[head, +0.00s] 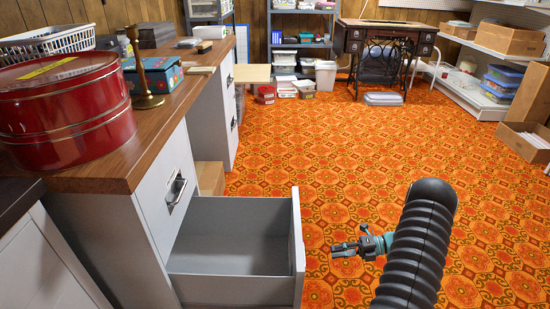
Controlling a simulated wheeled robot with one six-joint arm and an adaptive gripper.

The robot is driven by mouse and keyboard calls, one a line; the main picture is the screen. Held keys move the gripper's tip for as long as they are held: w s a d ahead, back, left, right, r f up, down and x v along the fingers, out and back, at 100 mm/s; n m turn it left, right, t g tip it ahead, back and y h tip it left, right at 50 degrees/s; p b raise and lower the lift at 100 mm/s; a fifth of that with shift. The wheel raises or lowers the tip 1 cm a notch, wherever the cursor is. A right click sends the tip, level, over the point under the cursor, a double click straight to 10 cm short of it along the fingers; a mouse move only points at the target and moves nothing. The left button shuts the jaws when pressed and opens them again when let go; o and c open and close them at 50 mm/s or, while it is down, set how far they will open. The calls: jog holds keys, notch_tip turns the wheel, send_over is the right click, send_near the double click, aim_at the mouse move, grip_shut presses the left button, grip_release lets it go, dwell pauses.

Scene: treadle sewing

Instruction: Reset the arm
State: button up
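My arm, with a black ribbed sleeve, rises from the bottom right in the head view. My gripper (343,249) sticks out to the left of it, above the patterned carpet and just right of the open drawer's front. The fingers look small here, and I cannot tell how far apart they are. Nothing is visible held in them. The grey drawer (235,262) is pulled out from the cabinet and looks empty inside. A gap of carpet shows between my gripper and the drawer front (298,245).
The wooden desktop (105,168) at left holds a red round tin (60,115), a brass candlestick (143,75), a blue box (155,74) and a white basket (48,43). A treadle sewing table (383,45) stands at the back. The orange carpet (400,145) is open in the middle. Shelves line the right.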

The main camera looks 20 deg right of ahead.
jog(key=s+a+f+n+g+h, duration=0.2)
jog(key=s+f+n, duration=0.3)
jog(key=n, duration=0.4)
jog(key=s+r+n+g+h, duration=0.2)
jog(key=s+r+n+g, duration=0.1)
jog(key=r+n, duration=0.25)
jog(key=s+a+r+n+t+h+p, duration=0.1)
jog(key=s+a+r+n, duration=0.4)
jog(key=r, duration=0.8)
jog(key=s+a+r+n+t+h+p, duration=0.1)
jog(key=s+a+r+n+t+h, duration=0.2)
jog(key=s+a+r+n+h, duration=0.2)
jog(key=s+a+r+n+t+h+p, duration=0.1)
jog(key=s+a+r+n+h, duration=0.4)
jog(key=r, duration=1.7)
jog(key=a+n+t, duration=0.1)
jog(key=a+n, duration=0.3)
jog(key=n, duration=0.5)
jog(key=shift+a+r+t+p, duration=0.15)
jog(key=shift+a+t+p, duration=0.15)
jog(key=shift+a, duration=0.1)
